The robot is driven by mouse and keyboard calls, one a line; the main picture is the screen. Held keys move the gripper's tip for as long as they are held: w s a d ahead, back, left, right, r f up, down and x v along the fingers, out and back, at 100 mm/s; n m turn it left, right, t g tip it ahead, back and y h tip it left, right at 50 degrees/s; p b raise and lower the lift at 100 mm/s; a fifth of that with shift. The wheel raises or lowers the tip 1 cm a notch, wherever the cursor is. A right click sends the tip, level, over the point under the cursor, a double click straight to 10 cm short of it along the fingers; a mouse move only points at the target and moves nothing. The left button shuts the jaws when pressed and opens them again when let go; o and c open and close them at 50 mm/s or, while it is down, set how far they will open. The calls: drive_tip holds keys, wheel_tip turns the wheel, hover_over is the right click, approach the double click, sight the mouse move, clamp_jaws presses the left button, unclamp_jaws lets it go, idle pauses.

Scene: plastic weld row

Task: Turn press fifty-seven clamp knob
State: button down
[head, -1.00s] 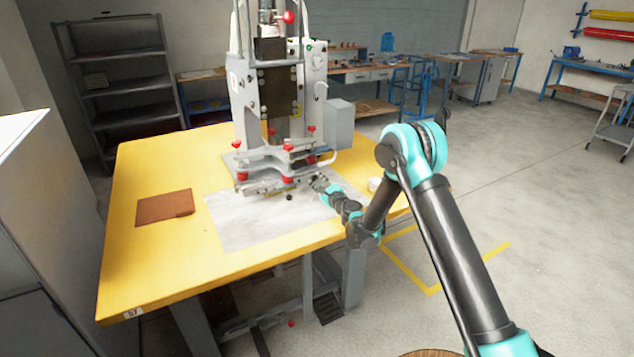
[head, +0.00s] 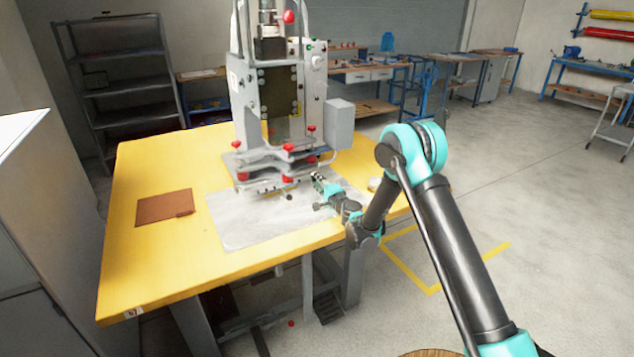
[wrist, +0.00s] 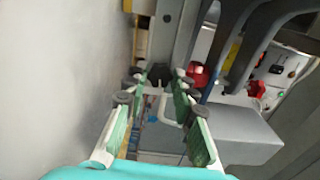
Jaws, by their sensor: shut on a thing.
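The press (head: 268,100) stands at the back of the yellow table, with several red knobs, such as one at its front (head: 287,180). My gripper (head: 317,178) is low beside the right front of the press base, over the grey sheet. In the wrist view my gripper (wrist: 161,80) has its two green-padded fingers on either side of a small dark knob (wrist: 160,73), and it is shut on this knob. A red knob (wrist: 197,73) shows just right of the fingertips. The knob's contact with the pads is too small to see clearly.
The yellow table (head: 150,265) has a brown pad (head: 163,207) at left and a grey sheet (head: 240,225) in front of the press. A grey box (head: 339,124) juts from the press's right side. A grey cabinet stands at the left edge.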

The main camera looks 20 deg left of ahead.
drive_tip(key=shift+s+n, duration=0.1)
drive_tip(key=shift+n, duration=1)
drive_tip(key=c, duration=1.3)
unclamp_jaws()
drive_tip(key=shift+o, duration=0.2)
drive_tip(key=shift+v, duration=3.75)
